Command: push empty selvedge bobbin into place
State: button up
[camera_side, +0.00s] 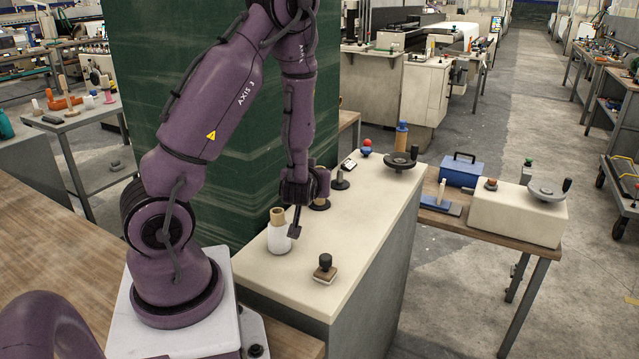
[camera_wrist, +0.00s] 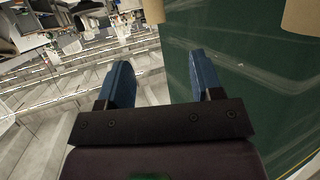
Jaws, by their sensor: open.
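A white bobbin (camera_side: 279,239) with a tan core stands upright on the cream machine top. Another tan bobbin (camera_side: 320,204) stands behind my gripper and is partly hidden by it. I cannot tell for certain which one is the empty selvedge bobbin. My gripper (camera_side: 294,231) points down just right of the white bobbin; whether they touch is unclear. In the wrist view its two blue fingers (camera_wrist: 162,80) are apart with nothing between them. Two tan shapes, one at top centre (camera_wrist: 153,10) and one at top right (camera_wrist: 303,15), are cut off by the frame edge.
A dark handwheel (camera_side: 400,161), a blue-and-tan spool (camera_side: 402,138) and a red-knobbed part (camera_side: 366,147) stand farther back. A green panel (camera_side: 140,75) rises behind. The right-middle top is clear.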

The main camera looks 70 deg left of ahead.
jog(key=shift+w+x, duration=0.15)
jog(key=shift+x, duration=3.05)
jog(key=shift+w+x, duration=0.2)
jog(key=shift+x, duration=3)
jog(key=shift+r, duration=0.2)
jog(key=c, duration=1.1)
jog(key=shift+o, duration=0.2)
